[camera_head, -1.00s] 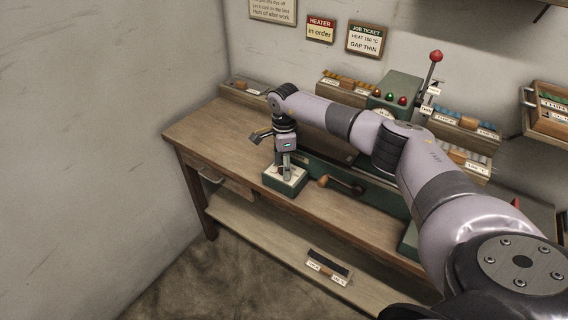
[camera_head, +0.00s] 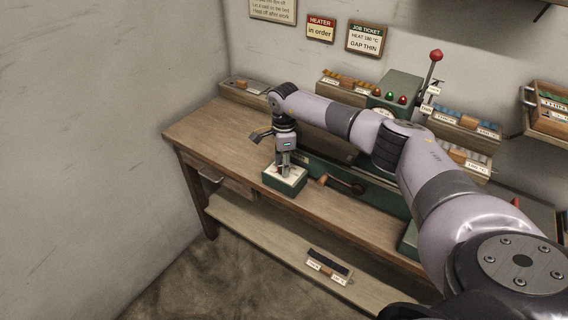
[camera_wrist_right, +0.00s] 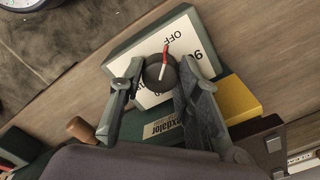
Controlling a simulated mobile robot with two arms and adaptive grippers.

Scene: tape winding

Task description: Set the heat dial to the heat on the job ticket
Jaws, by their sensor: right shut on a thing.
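The heat dial (camera_wrist_right: 160,84) is a dark round knob with a red-and-white pointer. It sits on a white plate on a green box (camera_head: 284,184) at the bench front. In the wrist view the pointer's red end lies by the printed "OFF"; part of a number shows at the plate's right. My right gripper (camera_head: 284,168) points down over the box. In the wrist view its two fingers (camera_wrist_right: 160,75) are shut on the knob from both sides. The job ticket (camera_head: 366,39) on the wall reads heat 180 °C, gap thin. My left gripper is out of view.
A wooden-handled crank (camera_head: 342,184) lies right of the box. A green machine (camera_head: 400,84) with lamps and a red-knobbed lever (camera_head: 435,56) stands behind my arm. A heater sign (camera_head: 320,28) reads "in order".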

